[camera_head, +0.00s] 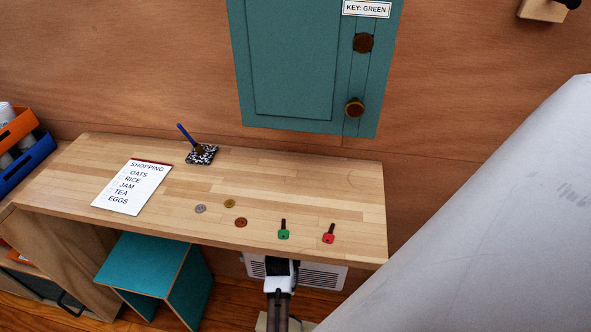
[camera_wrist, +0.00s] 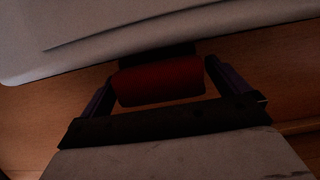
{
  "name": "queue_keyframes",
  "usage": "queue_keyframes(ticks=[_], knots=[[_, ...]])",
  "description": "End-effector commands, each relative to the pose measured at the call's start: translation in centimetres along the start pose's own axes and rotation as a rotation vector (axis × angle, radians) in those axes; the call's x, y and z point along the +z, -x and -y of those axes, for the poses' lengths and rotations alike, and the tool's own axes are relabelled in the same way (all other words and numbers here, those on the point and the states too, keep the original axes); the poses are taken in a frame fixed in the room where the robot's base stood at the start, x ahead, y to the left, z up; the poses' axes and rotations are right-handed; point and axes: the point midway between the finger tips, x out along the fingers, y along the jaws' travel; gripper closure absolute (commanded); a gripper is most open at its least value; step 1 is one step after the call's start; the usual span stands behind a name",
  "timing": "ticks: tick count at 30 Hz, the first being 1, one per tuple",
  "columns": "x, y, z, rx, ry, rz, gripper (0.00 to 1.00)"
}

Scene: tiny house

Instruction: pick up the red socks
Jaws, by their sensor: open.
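My gripper (camera_wrist: 162,66) is open, with one dark finger on each side of the bundle. A small gap shows on the right side; contact on the left is hard to tell in the dim light. A dark strip lies just behind the bundle.
A white vent panel (camera_head: 325,275) is under the table. A pale surface (camera_wrist: 60,50) lies close beyond the socks.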

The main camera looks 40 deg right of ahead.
Motion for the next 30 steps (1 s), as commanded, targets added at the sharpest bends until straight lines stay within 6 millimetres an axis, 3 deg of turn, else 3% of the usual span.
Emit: queue_keyframes(ticks=[8,19,30], knots=[[0.08,0.03,-0.01,0.0,0.0,0.0,0.0],[0.07,0.03,-0.01,0.0,0.0,0.0,0.45],[-0.3,0.04,0.02,0.0,0.0,0.0,0.45]])
